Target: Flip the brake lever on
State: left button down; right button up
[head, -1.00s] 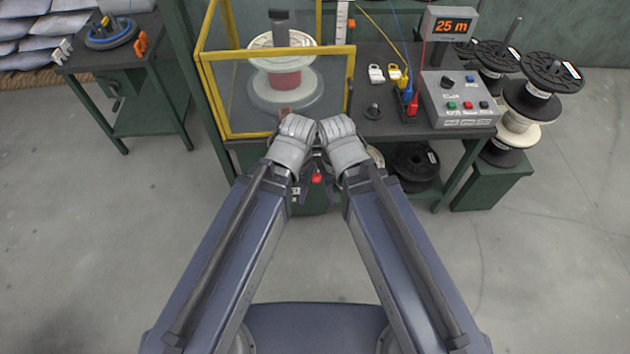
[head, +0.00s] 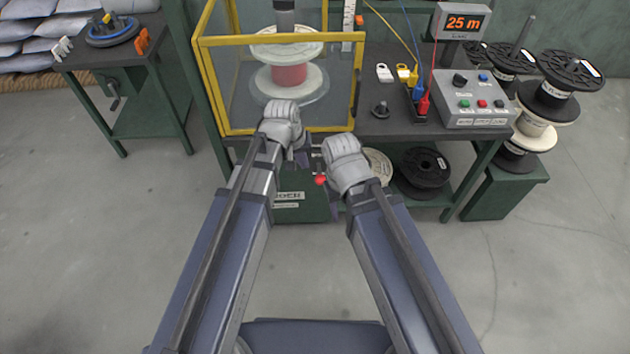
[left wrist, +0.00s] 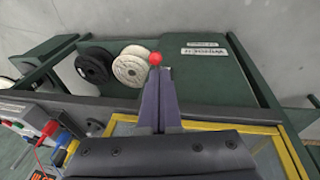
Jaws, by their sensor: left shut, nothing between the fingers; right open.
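The brake lever's red knob (head: 320,180) shows in the head view below the front edge of the bench, in the gap between my grippers. In the left wrist view the red knob (left wrist: 155,58) appears at the tips of my left gripper's dark fingers; I cannot tell whether they touch. The lever's shaft is mostly hidden. My left gripper (head: 302,158) is shut and empty, up and left of the knob in the head view. My right gripper (head: 343,165) is to the right of the knob; it is open, its fingers mostly hidden behind its wrist.
A yellow-framed guard (head: 284,130) encloses a spool (head: 288,74) above the left gripper. A control box (head: 475,105) and display (head: 462,22) stand at the bench's right. Black spools (head: 424,168) lie on the lower shelf. A green panel with white labels (left wrist: 203,52) is beside the knob.

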pick_arm(q)
jog(key=w+a+f+n+t+h+b, duration=0.1)
jog(key=w+f+n+b, duration=0.1)
jog(key=w, duration=0.5)
jog(key=shift+a+f+n+t+b, duration=0.3)
jog(key=shift+f+b, duration=0.1)
jog(key=shift+f, duration=0.1)
pick_arm(e)
notch_tip(320, 180, down, 4)
jog(key=shift+f, duration=0.15)
pick_arm(q)
jog(key=shift+w+d+f, duration=0.1)
jog(key=shift+w, duration=0.05)
jog(key=b, duration=1)
send_near(320, 172)
jog(key=w+a, duration=0.1)
jog(key=shift+s+d+f+b, duration=0.25)
jog(key=shift+f+b, duration=0.15)
jog(key=shift+f, duration=0.15)
jog(key=shift+s+d+f+b, duration=0.25)
jog(key=shift+f+b, duration=0.1)
jog(key=shift+f, duration=0.25)
jog(key=shift+s+d+f+b, duration=0.15)
jog(key=shift+d+f+b, duration=0.2)
jog(key=shift+f, duration=0.2)
pick_arm(e)
notch_tip(320, 172, down, 12)
jog(key=shift+f, duration=0.15)
